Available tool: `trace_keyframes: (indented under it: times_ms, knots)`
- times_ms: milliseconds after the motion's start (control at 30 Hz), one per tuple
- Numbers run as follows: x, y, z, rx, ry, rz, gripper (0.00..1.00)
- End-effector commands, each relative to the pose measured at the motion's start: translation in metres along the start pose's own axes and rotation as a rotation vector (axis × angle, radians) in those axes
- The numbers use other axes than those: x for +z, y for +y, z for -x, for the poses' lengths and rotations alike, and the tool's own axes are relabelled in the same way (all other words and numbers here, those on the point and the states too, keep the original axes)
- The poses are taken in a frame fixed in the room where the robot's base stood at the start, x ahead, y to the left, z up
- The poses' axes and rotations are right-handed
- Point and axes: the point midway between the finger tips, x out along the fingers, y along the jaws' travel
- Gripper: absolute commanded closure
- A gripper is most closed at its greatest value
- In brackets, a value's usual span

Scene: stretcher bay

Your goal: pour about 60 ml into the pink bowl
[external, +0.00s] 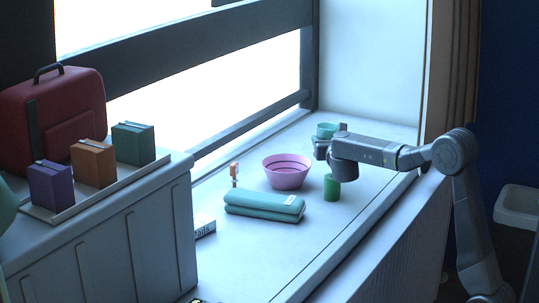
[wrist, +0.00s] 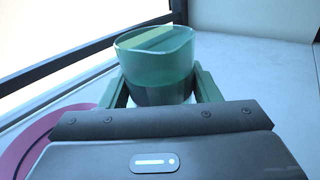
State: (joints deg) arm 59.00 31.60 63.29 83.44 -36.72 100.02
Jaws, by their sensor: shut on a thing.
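The pink bowl (external: 287,178) stands on the white counter, with a dark line around its inside. Its pink rim also shows at the lower left of the wrist view (wrist: 22,148). My gripper (external: 322,147) is shut on a teal cup (external: 326,130), above the counter and to the right of the bowl. In the wrist view the cup (wrist: 155,65) sits between the green fingers of my gripper (wrist: 160,88) and looks about upright. Its lower part is darker, perhaps liquid. No stream shows.
A green cylinder (external: 331,188) stands on the counter below my gripper. A folded teal roll (external: 264,205) lies in front of the bowl, with a small orange-topped item (external: 234,174) beside it. A cabinet with small boxes (external: 93,163) and a red case (external: 55,115) is at left.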

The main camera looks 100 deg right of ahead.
Motion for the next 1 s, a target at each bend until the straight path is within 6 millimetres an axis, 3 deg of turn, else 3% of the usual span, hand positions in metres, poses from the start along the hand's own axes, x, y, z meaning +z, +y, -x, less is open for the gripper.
trace_keyframes:
  times_ms: [533,800,1000]
  knots:
    - [0.000,0.003,0.001,0.001,-0.009,0.044,0.70]
    - [0.004,0.011,0.003,0.003,-0.039,0.175,0.70]
    - [0.021,0.019,0.005,0.003,-0.068,0.303,0.70]
